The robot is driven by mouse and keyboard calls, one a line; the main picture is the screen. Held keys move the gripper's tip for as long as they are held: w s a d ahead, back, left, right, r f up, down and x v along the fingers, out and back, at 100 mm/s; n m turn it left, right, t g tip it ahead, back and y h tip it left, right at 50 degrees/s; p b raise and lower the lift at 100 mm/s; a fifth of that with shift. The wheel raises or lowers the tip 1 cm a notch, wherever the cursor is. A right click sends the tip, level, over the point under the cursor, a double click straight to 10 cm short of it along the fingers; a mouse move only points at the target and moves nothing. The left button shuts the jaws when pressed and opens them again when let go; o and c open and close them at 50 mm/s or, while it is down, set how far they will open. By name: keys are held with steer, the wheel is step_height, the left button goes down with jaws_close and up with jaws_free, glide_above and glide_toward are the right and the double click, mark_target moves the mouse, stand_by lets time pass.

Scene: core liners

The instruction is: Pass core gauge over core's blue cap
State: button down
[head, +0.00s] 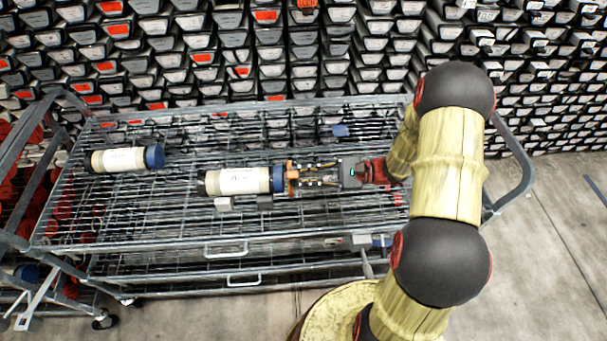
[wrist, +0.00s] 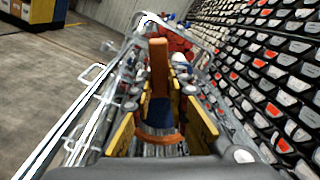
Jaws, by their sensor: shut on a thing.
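A cream core with a blue cap (head: 278,180) on its right end lies on the wire cart, in the middle of the head view. My gripper (head: 303,176) reaches in from the right, level with this core. It is shut on the orange core gauge (head: 291,172), which stands upright right at the cap's end. In the wrist view the gauge (wrist: 158,66) is between my yellow fingers (wrist: 165,105), its lower part a curved orange band. The blue cap (wrist: 161,112) shows just beyond. I cannot tell whether the gauge is around the cap or only against its end.
A second cream core (head: 118,160) with a blue cap lies apart at the left of the cart (head: 150,232). A small blue piece (head: 340,131) lies behind my gripper. Grey blocks (head: 223,203) sit by the near core. Racks of boxes (head: 330,60) stand close behind.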

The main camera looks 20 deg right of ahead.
steer(key=shift+p+x, duration=0.4)
steer(key=shift+x, duration=1.6)
steer(key=shift+w+a, duration=0.1)
stand_by(0.3)
steer(key=v, duration=0.8)
steer(key=shift+p, duration=0.3)
stand_by(1.2)
stand_by(0.5)
